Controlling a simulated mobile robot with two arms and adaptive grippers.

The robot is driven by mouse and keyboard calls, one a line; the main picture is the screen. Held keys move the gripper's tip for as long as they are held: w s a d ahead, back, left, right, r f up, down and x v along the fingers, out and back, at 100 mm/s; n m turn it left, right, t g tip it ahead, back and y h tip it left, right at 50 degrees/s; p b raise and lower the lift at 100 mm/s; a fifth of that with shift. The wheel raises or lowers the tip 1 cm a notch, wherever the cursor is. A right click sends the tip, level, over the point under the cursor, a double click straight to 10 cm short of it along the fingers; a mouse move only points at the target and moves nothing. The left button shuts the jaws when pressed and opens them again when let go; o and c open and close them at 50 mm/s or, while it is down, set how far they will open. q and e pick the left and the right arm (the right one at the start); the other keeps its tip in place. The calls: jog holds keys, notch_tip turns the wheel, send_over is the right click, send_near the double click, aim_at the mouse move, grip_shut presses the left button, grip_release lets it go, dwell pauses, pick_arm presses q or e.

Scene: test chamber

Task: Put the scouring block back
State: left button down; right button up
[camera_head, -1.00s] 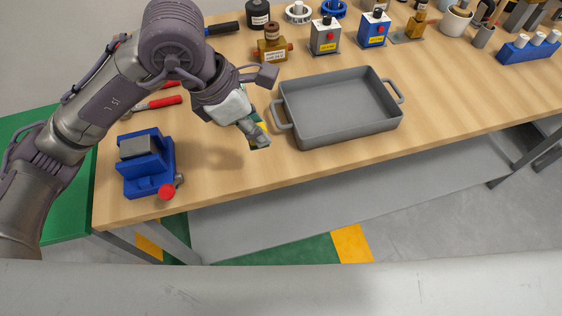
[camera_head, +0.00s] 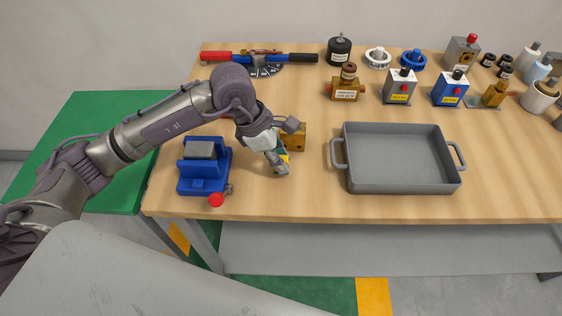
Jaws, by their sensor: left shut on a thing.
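My left gripper (camera_head: 280,167) is shut on a small yellow-and-green block (camera_head: 285,158), which looks like the scouring block. Its fingers cover much of the block. The gripper points down at the table's front left part, between the blue vise (camera_head: 205,185) and the grey tray (camera_head: 400,187). Whether the block touches the table I cannot tell. A brass-coloured box (camera_head: 294,137) with a dark hole stands just behind the gripper, partly hidden by my arm. My right gripper is not in view.
The wooden table (camera_head: 310,200) is bare in front of the gripper. The vise has a red knob (camera_head: 216,200) at the front edge. A brown bottle-like fixture (camera_head: 347,85), a grey switch box (camera_head: 399,87) and a blue switch box (camera_head: 450,88) stand behind the empty tray.

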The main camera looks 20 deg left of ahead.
pick_arm(q)
notch_tip(320, 180, down, 2)
jog(key=shift+f+p, duration=0.1)
jog(key=shift+p, duration=0.2)
jog(key=shift+f, duration=0.2)
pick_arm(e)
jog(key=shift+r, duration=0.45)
pick_arm(q)
jog(key=shift+f, duration=0.1)
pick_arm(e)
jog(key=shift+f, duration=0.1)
pick_arm(q)
jog(key=shift+f+b, duration=0.1)
jog(key=shift+b, duration=0.2)
jog(key=c, duration=1.3)
grip_release()
jog(key=shift+o, duration=1.6)
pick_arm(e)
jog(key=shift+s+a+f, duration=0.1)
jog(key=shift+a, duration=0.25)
